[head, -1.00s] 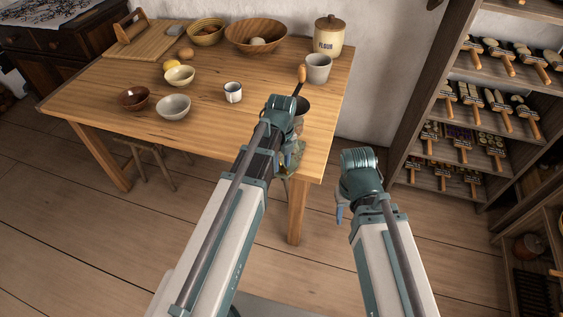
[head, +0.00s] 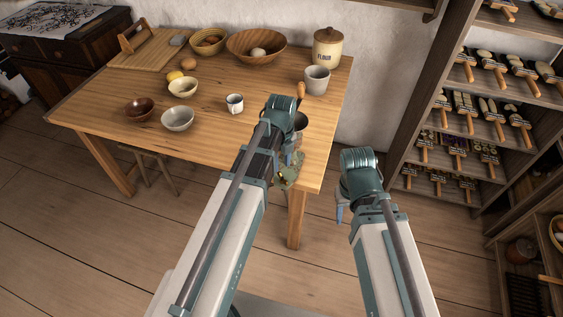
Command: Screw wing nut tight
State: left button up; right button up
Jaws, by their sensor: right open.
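A dark metal device with a wooden-handled crank (head: 301,90) stands at the table's right front corner, largely hidden behind my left arm. Its round metal cup (head: 302,121) shows beside the arm. A greenish part (head: 287,174) hangs at the table's front edge below it. I cannot make out a wing nut. My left gripper (head: 292,157) is pointed down close to that edge, mostly hidden by its own arm; its jaws and any contact do not show clearly. My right gripper (head: 340,213) is open, pointing down over the floor, right of the table and apart from it.
The wooden table (head: 110,110) holds several bowls, a small mug (head: 235,104), a grey pot (head: 317,79) and a flour jar (head: 327,48). A stool (head: 150,168) stands under it. The floor between is clear.

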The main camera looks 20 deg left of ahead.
aim_at(281, 177)
pick_arm(q)
notch_tip(281, 177, up, 8)
jog(key=p, duration=0.6)
jog(key=shift+f, duration=0.2)
jog(key=m, duration=3.5)
jog(key=shift+f+m, duration=0.3)
jog(key=shift+m, duration=0.1)
jog(key=shift+f, duration=0.15)
